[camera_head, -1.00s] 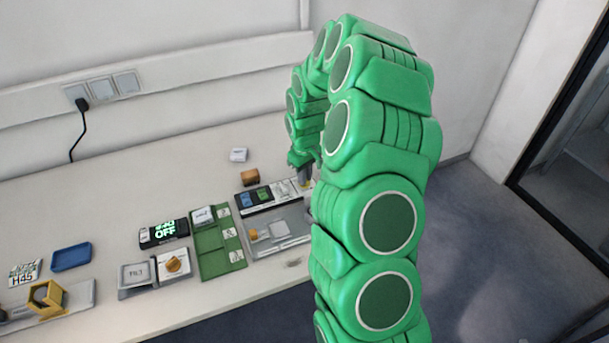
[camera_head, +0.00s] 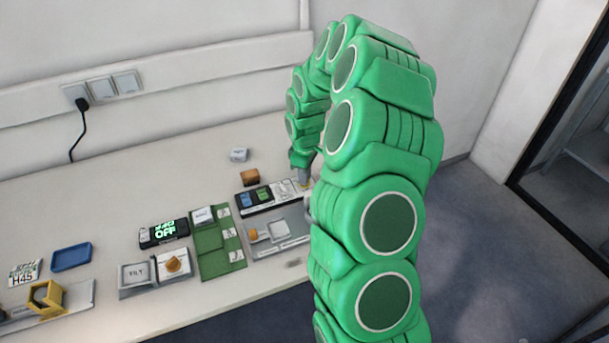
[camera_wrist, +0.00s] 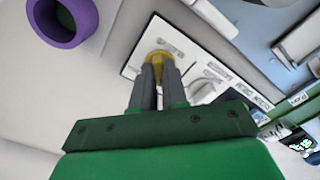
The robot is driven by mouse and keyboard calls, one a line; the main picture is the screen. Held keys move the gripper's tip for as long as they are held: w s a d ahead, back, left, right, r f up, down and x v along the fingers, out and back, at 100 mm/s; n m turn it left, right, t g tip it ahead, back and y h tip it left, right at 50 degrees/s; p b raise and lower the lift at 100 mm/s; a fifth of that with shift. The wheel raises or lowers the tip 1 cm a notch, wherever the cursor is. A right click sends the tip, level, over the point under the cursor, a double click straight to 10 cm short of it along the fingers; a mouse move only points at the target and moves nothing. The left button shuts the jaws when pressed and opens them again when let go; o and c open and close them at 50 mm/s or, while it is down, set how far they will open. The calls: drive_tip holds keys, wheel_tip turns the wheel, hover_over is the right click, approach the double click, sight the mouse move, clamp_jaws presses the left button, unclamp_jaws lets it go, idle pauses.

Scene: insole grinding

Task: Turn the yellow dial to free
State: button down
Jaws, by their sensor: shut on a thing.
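The yellow dial (camera_wrist: 156,56) sits on a white labelled panel (camera_wrist: 183,38) in the wrist view. My gripper (camera_wrist: 159,76) has its two grey fingers closed around the dial, hiding its near part. Lettering beside the dial is too small to read, so I cannot tell its setting. In the head view my gripper (camera_head: 304,177) points down at the right end of the panel, and the dial is mostly hidden there by the fingers and arm.
A purple ring (camera_wrist: 84,29) lies near the panel in the wrist view. Left of the panel in the head view are a green tray (camera_head: 208,239), a display reading OFF (camera_head: 164,233), and a blue tray (camera_head: 71,257). A brown block (camera_head: 250,177) stands behind the panel.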

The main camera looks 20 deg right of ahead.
drive_tip(key=c, duration=1.2)
unclamp_jaws()
drive_tip(key=shift+o, duration=0.2)
drive_tip(key=shift+r, duration=0.1)
wheel_tip(320, 180, up, 7)
drive_tip(key=shift+r, duration=0.3)
